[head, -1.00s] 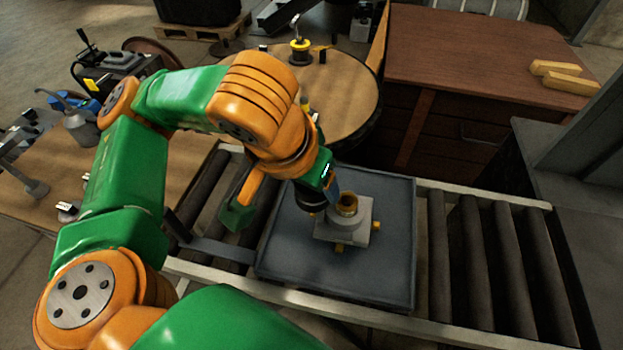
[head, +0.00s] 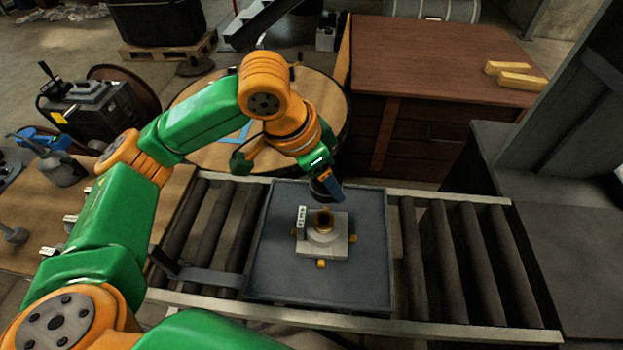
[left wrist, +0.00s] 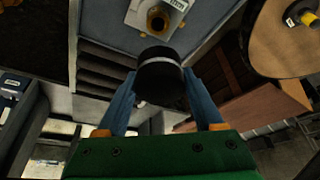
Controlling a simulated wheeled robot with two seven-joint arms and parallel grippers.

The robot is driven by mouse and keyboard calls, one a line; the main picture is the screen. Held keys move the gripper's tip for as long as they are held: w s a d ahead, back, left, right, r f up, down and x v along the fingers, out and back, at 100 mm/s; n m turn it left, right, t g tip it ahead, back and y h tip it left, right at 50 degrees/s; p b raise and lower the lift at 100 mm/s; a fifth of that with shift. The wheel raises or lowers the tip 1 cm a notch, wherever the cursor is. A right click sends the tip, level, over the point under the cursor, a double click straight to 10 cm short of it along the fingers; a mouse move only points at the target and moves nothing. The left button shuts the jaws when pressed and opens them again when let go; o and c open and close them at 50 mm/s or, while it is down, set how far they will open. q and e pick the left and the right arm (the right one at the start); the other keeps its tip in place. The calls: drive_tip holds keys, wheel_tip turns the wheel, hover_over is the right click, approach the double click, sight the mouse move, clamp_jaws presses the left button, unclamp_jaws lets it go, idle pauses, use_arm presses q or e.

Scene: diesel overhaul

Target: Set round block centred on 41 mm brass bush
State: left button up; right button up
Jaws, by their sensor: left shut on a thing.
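The brass bush (head: 322,218) stands upright in a pale grey housing block (head: 337,243), on the blue-grey tray (head: 268,268). The bush also shows at the top of the left wrist view (left wrist: 158,20). My left gripper (head: 331,186) is shut on the round block (left wrist: 160,82), a short black cylinder with a silver band. In the head view the round block (head: 319,188) is partly covered by a blue finger. It appears just behind the bush and apart from it; its exact height cannot be told. My right gripper is not in view.
The tray lies on a roller conveyor (head: 450,255) with bare rollers on both sides. A small white marked tag (head: 302,219) stands at the housing's left. A round wooden table (head: 205,157) and brown cabinet (head: 440,65) stand behind. A dark machine stands at right.

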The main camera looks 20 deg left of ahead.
use_arm(q)
drive_tip(key=shift+w, duration=0.2)
drive_tip(key=shift+f+b, duration=0.35)
drive_tip(key=shift+b, duration=0.1)
wheel_tip(320, 180, down, 5)
drive_tip(key=b, duration=0.6)
drive_tip(key=shift+r, duration=0.1)
drive_tip(key=shift+f, duration=0.8)
drive_tip(key=shift+r, duration=0.1)
drive_tip(key=shift+s+r+p, duration=0.1)
drive_tip(key=shift+s+p, duration=0.05)
drive_tip(key=shift+p, duration=0.25)
